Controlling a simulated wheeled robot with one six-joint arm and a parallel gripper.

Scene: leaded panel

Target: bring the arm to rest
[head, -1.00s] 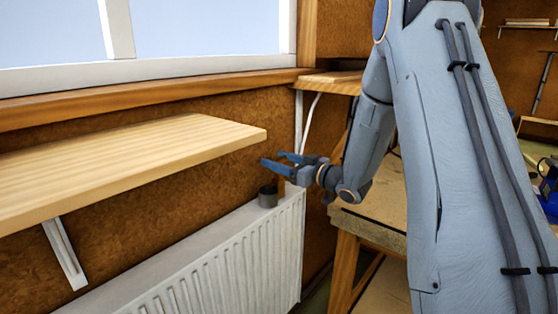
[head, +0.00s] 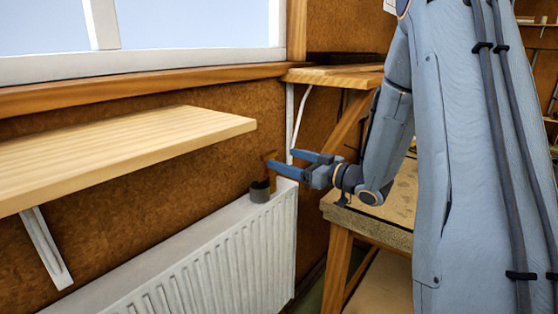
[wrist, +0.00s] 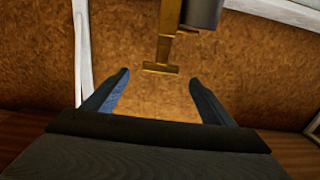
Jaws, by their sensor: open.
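My gripper (head: 281,162) is open and empty in the head view. Its two blue fingers point left, above and to the right of a dark cup (head: 260,192) on the radiator top. In the wrist view my gripper (wrist: 159,77) shows its fingers spread with nothing between them. A brass-coloured T-shaped piece (wrist: 166,40) lies beyond the fingertips there, beside a grey cylinder (wrist: 202,12). My arm is bent at the elbow and reaches down from the upper right.
A pale wooden shelf (head: 120,150) juts from the wall at left, below the windowsill (head: 150,86). A white radiator (head: 225,250) stands under it. A workbench (head: 385,200) stands behind my arm. Open space lies between shelf end and gripper.

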